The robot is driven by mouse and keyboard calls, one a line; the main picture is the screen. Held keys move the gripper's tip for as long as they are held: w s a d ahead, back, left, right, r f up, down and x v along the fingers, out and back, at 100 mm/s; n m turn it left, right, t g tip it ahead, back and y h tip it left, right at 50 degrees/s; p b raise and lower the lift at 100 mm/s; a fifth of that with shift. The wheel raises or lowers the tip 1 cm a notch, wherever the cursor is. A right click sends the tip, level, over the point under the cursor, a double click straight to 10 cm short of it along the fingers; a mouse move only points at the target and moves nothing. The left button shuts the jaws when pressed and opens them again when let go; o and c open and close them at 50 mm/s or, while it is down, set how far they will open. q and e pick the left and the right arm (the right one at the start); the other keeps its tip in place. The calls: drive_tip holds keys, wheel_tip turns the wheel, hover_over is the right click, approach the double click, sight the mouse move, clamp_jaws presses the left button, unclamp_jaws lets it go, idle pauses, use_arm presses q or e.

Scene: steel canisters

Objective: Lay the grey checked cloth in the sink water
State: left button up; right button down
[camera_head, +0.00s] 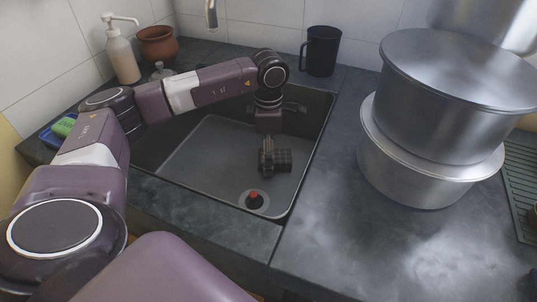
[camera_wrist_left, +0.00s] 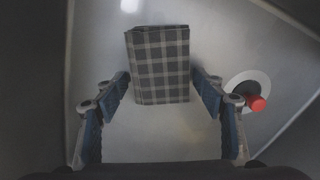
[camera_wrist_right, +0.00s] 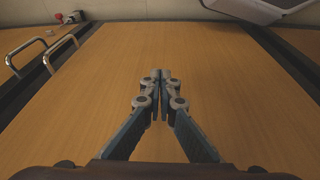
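The grey checked cloth (camera_wrist_left: 160,65) is a folded bundle in the sink basin (camera_head: 190,163); it also shows in the head view (camera_head: 281,161). My left gripper (camera_head: 267,143) reaches down into the basin over the cloth. In the left wrist view its fingers (camera_wrist_left: 162,82) are spread wide, one on each side of the cloth's near part; I cannot tell whether they touch it. No clear water surface shows. My right gripper (camera_wrist_right: 161,75) is shut with nothing between its fingertips, in front of a plain wooden surface (camera_wrist_right: 230,75), away from the sink.
A red-topped drain plug (camera_head: 254,198) sits near the basin's front. Large steel pots (camera_head: 430,160) stand on the right counter. A black mug (camera_head: 321,52), a soap dispenser (camera_head: 122,58) and a clay pot (camera_head: 158,44) stand behind. The tap (camera_head: 212,14) is above the back edge.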

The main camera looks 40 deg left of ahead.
use_arm(q)
drive_tip(key=shift+r, duration=0.3)
wheel_tip(320, 180, up, 12)
drive_tip(key=p, duration=0.2)
drive_tip(key=shift+f, duration=0.15)
use_arm(e)
drive_tip(key=s+x, duration=0.1)
drive_tip(key=x, duration=0.7)
drive_tip(key=shift+g, duration=0.3)
drive_tip(key=shift+s+a, duration=0.1)
drive_tip(key=shift+a, duration=0.05)
